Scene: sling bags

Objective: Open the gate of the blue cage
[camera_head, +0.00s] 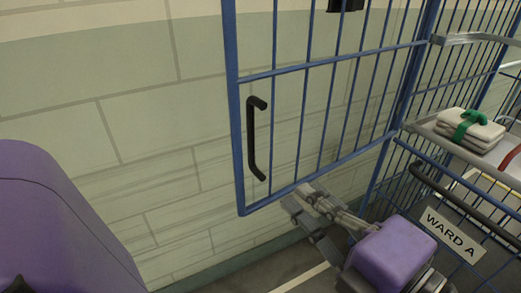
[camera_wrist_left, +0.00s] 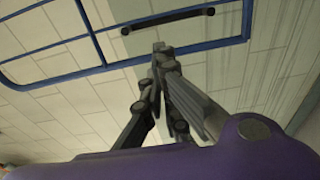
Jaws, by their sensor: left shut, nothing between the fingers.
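The blue cage (camera_head: 376,180) stands at the right. Its barred gate (camera_head: 318,65) is swung out to the left, away from the shelves, and the opening beside it shows. A black handle (camera_head: 252,140) is upright near the gate's free edge; it also shows at the top of the left wrist view (camera_wrist_left: 168,18). My left gripper (camera_head: 306,200) is shut and empty, just below the gate's lower rail in the head view. In the left wrist view its fingertips (camera_wrist_left: 159,48) overlap the gate frame, apart from the handle. I cannot tell whether they touch the frame. My right gripper is out of view.
A shelf (camera_head: 425,127) in the cage holds folded white cloth with a green strap (camera_head: 473,130). A "WARD A" sign (camera_head: 453,236) hangs on the lower mesh front. A pale tiled wall (camera_head: 130,120) stands behind the gate. My purple arm fills the lower left.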

